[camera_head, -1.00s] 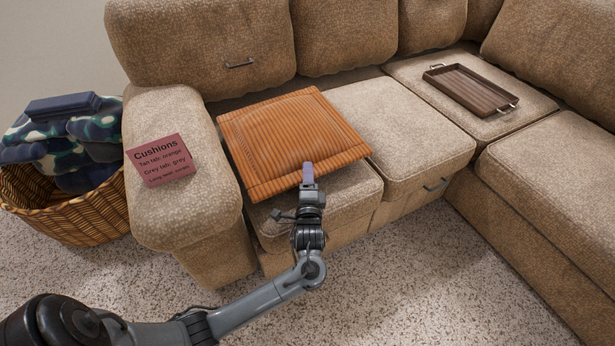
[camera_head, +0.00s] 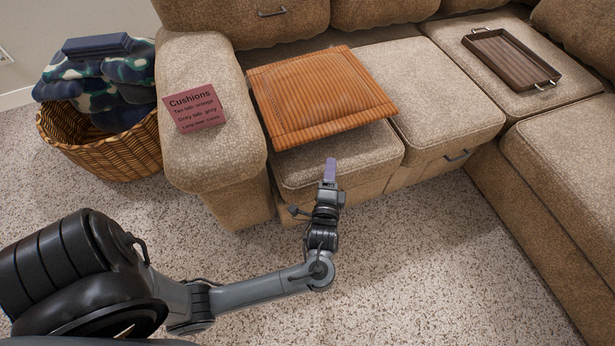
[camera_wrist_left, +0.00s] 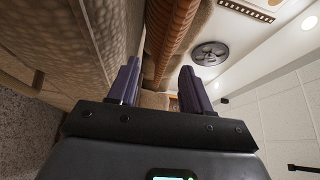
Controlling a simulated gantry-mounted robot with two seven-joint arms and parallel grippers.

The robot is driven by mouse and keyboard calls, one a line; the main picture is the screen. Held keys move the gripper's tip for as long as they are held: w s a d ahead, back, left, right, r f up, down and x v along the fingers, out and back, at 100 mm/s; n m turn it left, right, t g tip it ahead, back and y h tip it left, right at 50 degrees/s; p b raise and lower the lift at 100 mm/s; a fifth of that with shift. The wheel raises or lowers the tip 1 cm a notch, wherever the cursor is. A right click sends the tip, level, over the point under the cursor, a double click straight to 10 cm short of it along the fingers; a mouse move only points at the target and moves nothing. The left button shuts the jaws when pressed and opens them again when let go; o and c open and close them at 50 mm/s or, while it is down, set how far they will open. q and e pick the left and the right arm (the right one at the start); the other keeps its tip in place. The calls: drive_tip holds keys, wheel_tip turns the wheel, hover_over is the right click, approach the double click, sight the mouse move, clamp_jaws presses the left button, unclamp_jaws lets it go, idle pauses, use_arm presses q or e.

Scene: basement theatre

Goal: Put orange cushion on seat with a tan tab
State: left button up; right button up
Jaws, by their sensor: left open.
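The orange ribbed cushion (camera_head: 320,95) lies on the left seat (camera_head: 345,165) of the tan sofa, against the left armrest, slightly turned, covering most of that seat. My left gripper (camera_head: 331,165) is open and empty, just in front of the cushion's near edge and apart from it. In the left wrist view the cushion (camera_wrist_left: 172,35) shows as an orange strip beyond the two spread fingers (camera_wrist_left: 160,85). I cannot make out a tan tab on any seat. My right gripper is out of view.
A red card (camera_head: 195,108) headed "Cushions" lies on the left armrest (camera_head: 200,65). The middle seat (camera_head: 445,90) is bare, with a dark pull strap or handle (camera_head: 458,156) at its front. A wooden tray (camera_head: 510,58) rests on the corner seat. A wicker basket (camera_head: 110,150) of blankets stands left.

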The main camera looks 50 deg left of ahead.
use_arm(q)
drive_tip(key=s+d+f+n+g+h, duration=0.3)
drive_tip(key=s+d+f+n+h, duration=0.15)
drive_tip(key=d+h, duration=0.5)
drive_tip(key=s+n+g+h, duration=0.2)
drive_tip(key=s+g, duration=0.4)
drive_tip(key=s, duration=1)
drive_tip(key=shift+d+r+h, duration=0.25)
drive_tip(key=shift+d+h, duration=0.15)
drive_tip(key=shift+h, duration=0.25)
drive_tip(key=shift+r, duration=0.1)
